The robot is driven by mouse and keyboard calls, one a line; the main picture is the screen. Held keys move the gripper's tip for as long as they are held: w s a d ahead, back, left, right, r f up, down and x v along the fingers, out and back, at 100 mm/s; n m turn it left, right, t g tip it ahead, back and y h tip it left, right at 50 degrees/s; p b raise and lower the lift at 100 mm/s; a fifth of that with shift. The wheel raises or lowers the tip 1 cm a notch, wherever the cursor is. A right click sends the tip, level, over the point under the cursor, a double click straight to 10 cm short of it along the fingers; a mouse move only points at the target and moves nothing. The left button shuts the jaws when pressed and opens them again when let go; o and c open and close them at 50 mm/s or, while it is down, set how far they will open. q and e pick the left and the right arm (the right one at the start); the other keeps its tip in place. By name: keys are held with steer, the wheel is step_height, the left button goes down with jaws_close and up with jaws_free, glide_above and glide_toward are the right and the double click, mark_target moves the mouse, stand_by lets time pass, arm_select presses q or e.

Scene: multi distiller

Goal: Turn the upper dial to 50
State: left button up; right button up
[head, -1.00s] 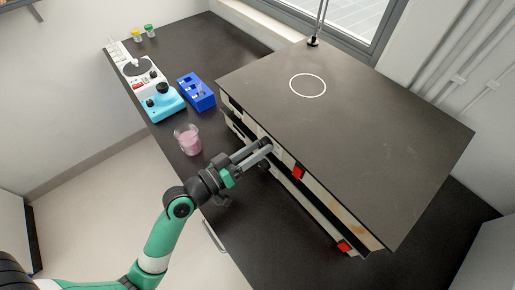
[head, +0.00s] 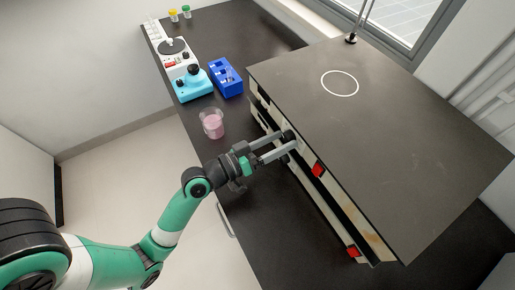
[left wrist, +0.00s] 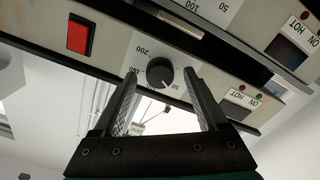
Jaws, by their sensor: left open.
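The upper dial (left wrist: 160,72) is a round black knob on a pale panel, seen upside down in the left wrist view with several printed numbers around it. A "50" is printed close to its lower right edge; I cannot read its pointer surely. In the head view the dial (head: 289,134) shows at the fingertips, on the front of the distiller (head: 375,243). My left gripper (head: 288,143) is open at the dial. In the left wrist view the fingers (left wrist: 161,77) stand either side of the knob, with gaps visible; contact is not clear. My right gripper is out of view.
A dark slab (head: 420,150) with a white ring overhangs the panels. Red switches (head: 318,170) sit right of the gripper. A beaker of pink liquid (head: 211,124), a blue rack (head: 227,78) and a turquoise device (head: 193,86) stand behind left.

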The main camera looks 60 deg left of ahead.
arm_select(q)
steer(key=s+b, duration=0.1)
steer(key=s, duration=1)
steer(key=shift+s+a, duration=0.15)
steer(key=shift+s, duration=0.05)
